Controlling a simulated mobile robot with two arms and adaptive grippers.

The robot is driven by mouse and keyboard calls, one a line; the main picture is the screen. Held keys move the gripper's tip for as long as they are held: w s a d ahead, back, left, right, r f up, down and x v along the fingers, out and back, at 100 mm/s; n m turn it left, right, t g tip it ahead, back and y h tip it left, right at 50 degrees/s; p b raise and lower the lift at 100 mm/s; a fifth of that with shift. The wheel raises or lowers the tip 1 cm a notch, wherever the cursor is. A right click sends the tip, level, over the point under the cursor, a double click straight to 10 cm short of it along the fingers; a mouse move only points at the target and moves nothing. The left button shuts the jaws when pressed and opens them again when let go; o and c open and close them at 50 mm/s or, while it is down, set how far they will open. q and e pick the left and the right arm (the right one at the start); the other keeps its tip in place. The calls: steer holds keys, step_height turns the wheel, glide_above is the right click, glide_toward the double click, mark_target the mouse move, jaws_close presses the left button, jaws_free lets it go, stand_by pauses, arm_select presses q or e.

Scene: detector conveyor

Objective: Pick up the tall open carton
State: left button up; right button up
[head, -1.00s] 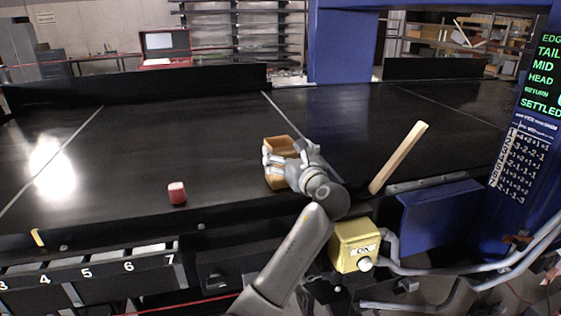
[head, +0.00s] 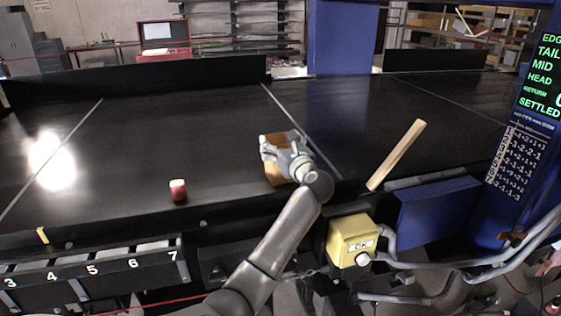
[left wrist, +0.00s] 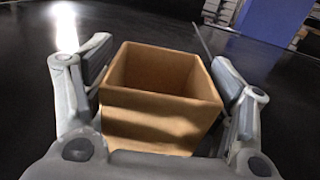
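The tall open carton (head: 273,174) is brown and stands upright on the black conveyor, partly covered by my left gripper in the head view. In the left wrist view the carton (left wrist: 155,120) fills the middle, its open top facing me and its inside looking empty. My left gripper (head: 283,148) is over the carton. In the left wrist view its fingers (left wrist: 168,72) are spread, one on each side of the carton, close to its walls with narrow gaps seeming to show. Whether either pad touches is hard to tell. My right gripper is in neither view.
A small red and white object (head: 178,190) stands on the belt to the left. A yellow OK button box (head: 350,240) and grey rails are in front. The belt behind the carton is clear.

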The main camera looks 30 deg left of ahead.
arm_select(q)
steer(key=c, duration=0.7)
steer(key=shift+c, duration=0.7)
steer(key=shift+r, duration=0.1)
